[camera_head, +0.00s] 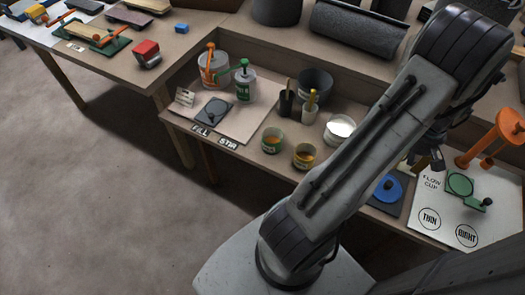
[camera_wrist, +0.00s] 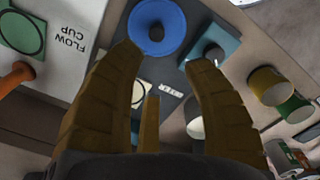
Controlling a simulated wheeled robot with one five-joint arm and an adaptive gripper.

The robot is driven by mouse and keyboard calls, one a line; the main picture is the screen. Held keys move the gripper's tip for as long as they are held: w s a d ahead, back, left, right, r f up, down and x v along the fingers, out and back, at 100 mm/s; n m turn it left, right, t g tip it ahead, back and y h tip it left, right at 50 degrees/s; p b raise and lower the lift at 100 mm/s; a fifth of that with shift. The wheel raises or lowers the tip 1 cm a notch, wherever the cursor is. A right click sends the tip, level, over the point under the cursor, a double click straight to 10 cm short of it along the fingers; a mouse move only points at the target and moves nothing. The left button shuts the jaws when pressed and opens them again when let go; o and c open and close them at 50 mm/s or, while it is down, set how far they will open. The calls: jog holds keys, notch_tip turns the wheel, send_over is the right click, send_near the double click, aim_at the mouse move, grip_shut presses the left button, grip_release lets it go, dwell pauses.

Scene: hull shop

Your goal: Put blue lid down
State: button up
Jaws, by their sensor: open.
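The blue lid (camera_head: 388,188) is a round disc with a dark knob. It lies on a dark mat (camera_head: 383,207) on the bench, left of the flow cup board, partly covered by my arm in the head view. In the wrist view the blue lid (camera_wrist: 172,34) is at the top centre, just beyond my fingertips. My gripper (camera_head: 430,160) is above and right of the lid in the head view. In the wrist view my gripper (camera_wrist: 166,58) has its fingers spread, with nothing between them.
The white flow cup board (camera_head: 415,205) holds a green lid (camera_head: 460,184); an orange stand (camera_head: 495,140) is behind it. A teal square piece (camera_wrist: 218,43) with a dark knob is close to the blue lid. Small cups (camera_head: 304,156) and a white-filled bowl (camera_head: 340,130) stand left of my arm.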

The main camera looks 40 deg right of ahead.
jog(key=w+a+r+n, duration=0.1)
jog(key=w+a+r, duration=0.35)
jog(key=w, duration=0.35)
jog(key=w+a+r+n+h, duration=0.1)
jog(key=w+a+r, duration=0.2)
jog(key=w+a, duration=0.35)
jog(key=w+a+r, duration=0.4)
jog(key=w+a, duration=0.1)
jog(key=w, duration=0.3)
jog(key=s+a+r+n+t, duration=0.1)
jog(key=a+r, duration=0.1)
jog(key=a, duration=1)
jog(key=s+a+r+n+t+y, duration=0.1)
jog(key=a+r+t, duration=0.1)
jog(key=a, duration=1)
jog(key=shift+r+n, duration=0.3)
jog(key=shift+s+d, duration=0.1)
notch_tip(320, 180, up, 10)
jog(key=p, duration=0.8)
jog(key=shift+d+f+p, duration=0.15)
jog(key=shift+p, duration=0.25)
